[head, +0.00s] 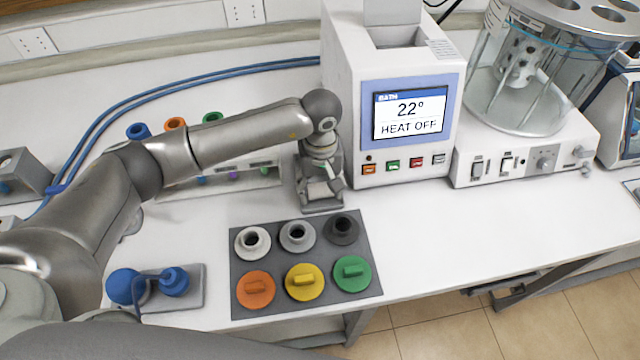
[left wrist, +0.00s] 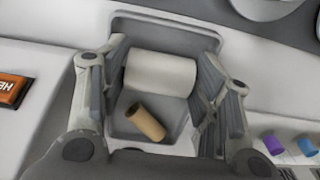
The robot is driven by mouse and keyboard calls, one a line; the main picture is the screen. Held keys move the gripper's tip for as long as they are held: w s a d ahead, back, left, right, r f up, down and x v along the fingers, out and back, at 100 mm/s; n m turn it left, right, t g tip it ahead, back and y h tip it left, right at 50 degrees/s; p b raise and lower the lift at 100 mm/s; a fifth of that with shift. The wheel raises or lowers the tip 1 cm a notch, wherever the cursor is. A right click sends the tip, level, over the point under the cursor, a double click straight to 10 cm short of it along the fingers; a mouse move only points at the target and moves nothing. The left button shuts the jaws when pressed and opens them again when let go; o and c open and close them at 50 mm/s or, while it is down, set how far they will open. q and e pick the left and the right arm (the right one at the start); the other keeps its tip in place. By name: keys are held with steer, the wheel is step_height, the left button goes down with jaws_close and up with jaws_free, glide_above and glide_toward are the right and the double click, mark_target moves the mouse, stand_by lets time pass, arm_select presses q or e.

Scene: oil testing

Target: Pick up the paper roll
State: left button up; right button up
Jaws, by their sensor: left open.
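My left gripper (head: 320,180) points down over a small grey holder (head: 322,206) just left of the bath machine. In the left wrist view the gripper (left wrist: 160,62) is open, with one finger on each side of a white paper roll (left wrist: 160,75). The roll lies in the grey holder (left wrist: 165,22). Whether the fingers touch the roll I cannot tell. A short brown cardboard tube (left wrist: 146,121) lies in the holder, nearer the wrist than the roll. In the head view the gripper mostly hides the roll. My right gripper is not in view.
The bath machine (head: 345,110) stands close right of the gripper. In front is a grey mat (head: 240,312) with several coloured and grey caps. A rack (head: 180,188) with small coloured items is at left. A glass bath (head: 480,95) stands at right. The table's front right is clear.

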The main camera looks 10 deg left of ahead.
arm_select(q)
steer(key=shift+f, duration=0.45)
steer(key=c, duration=0.7)
steer(key=shift+o, duration=0.2)
steer(key=shift+r, duration=0.2)
steer(key=shift+w+r+b, duration=0.1)
steer(key=shift+r+b, duration=0.45)
steer(key=shift+b, duration=0.2)
steer(key=s+d+r+b, duration=0.3)
steer(key=s+r+b, duration=0.3)
steer(key=s+r, duration=0.5)
steer(key=shift+s+d+r, duration=0.3)
steer(key=shift+s+d, duration=0.1)
steer(key=shift+s, duration=0.9)
